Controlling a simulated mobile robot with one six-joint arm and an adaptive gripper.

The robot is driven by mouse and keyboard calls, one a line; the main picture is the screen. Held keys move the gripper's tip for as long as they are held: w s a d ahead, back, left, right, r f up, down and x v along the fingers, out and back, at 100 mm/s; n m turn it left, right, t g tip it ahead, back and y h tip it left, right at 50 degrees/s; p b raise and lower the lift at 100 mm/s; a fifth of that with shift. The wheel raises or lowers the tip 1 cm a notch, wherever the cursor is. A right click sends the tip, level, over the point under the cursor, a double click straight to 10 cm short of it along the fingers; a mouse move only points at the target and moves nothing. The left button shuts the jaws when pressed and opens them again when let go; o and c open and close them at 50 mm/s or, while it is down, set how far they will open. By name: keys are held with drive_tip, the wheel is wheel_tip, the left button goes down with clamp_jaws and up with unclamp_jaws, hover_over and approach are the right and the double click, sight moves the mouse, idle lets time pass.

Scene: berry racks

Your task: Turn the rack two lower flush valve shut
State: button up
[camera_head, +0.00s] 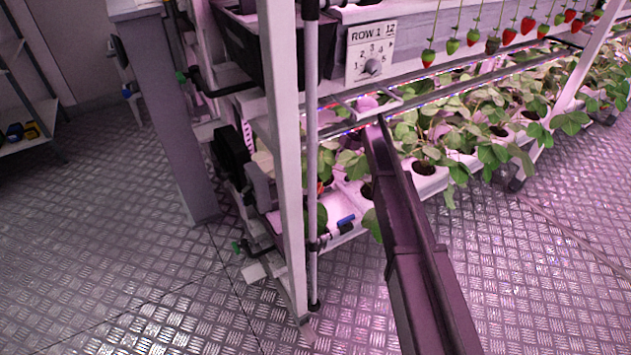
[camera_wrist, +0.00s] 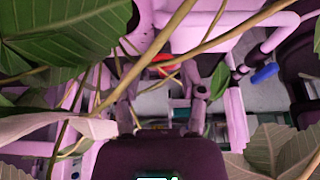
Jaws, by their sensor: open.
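My gripper (camera_wrist: 160,88) is open in the wrist view, its two fingers apart among stems and leaves. A small red-orange part (camera_wrist: 166,60) shows between and beyond the fingers, partly behind a stem; I cannot tell whether it is the flush valve's handle or whether anything touches it. A blue handle-like part (camera_wrist: 264,73) is right of the fingers. In the head view my gripper is hidden behind the rack's plants. A blue part (camera_head: 346,221) sits low on the rack end, and a green-handled fitting (camera_head: 237,246) is lower left. Which one is the lower flush valve is unclear.
White rack posts (camera_head: 287,170) stand close by. A "ROW 1" dial panel (camera_head: 371,52) and hanging strawberries (camera_head: 428,58) are above. Large leaves (camera_wrist: 70,30) crowd the wrist view. The metal floor (camera_head: 130,250) is clear at left.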

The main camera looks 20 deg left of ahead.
sight(318, 184)
drive_tip(key=s+a, duration=0.1)
drive_tip(key=s, duration=0.1)
drive_tip(key=s+a, duration=0.3)
drive_tip(key=a, duration=0.1)
drive_tip(key=shift+s+f+b, duration=0.35)
drive_tip(key=shift+s, duration=0.05)
drive_tip(key=shift+b+x, duration=2)
drive_tip(key=shift+x, duration=0.15)
